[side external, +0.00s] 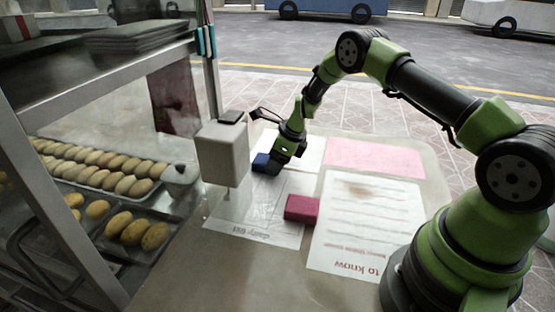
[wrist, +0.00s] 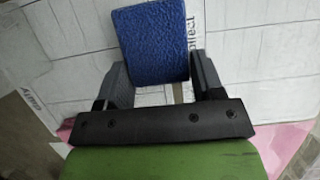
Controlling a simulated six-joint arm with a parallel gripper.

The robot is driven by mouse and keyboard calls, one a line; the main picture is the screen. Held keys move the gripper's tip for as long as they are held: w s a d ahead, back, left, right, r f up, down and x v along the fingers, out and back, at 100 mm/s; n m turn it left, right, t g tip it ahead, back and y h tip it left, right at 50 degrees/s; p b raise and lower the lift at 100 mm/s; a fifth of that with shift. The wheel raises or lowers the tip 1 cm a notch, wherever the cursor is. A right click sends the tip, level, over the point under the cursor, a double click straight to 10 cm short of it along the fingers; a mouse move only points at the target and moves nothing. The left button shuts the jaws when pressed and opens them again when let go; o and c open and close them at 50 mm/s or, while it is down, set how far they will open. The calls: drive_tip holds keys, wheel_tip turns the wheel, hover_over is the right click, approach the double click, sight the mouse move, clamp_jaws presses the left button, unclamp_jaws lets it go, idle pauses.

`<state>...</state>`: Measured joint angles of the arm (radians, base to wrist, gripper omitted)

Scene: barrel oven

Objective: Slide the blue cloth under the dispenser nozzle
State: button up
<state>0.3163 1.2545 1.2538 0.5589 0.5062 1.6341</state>
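The blue cloth (side external: 263,161) is a thick, folded-looking pad on the paper-covered counter, just right of the dispenser in the side view. The dispenser (side external: 222,152) is a pale box with a dark top, and its thin nozzle (side external: 229,192) points down from its underside. My gripper (side external: 284,163) is low over the counter at the cloth's right side. In the wrist view the blue cloth (wrist: 150,42) spans the gap between my gripper's fingers (wrist: 160,75), its sides close to both. I cannot tell whether the fingers press on it.
A dark pink block (side external: 301,208) lies on the papers nearer the front. A printed sheet (side external: 366,225) and a pink sheet (side external: 374,158) lie to the right. A glass-sided cabinet (side external: 65,178) with trays of brown oval items stands left. The paper below the nozzle looks clear.

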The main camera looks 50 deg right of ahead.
drive_tip(key=shift+c, duration=1.3)
drive_tip(key=shift+s+a, duration=0.2)
drive_tip(key=shift+a, duration=0.4)
drive_tip(key=shift+s+a, duration=0.2)
drive_tip(key=shift+a, duration=0.4)
drive_tip(key=o, duration=1)
drive_tip(key=v, duration=1)
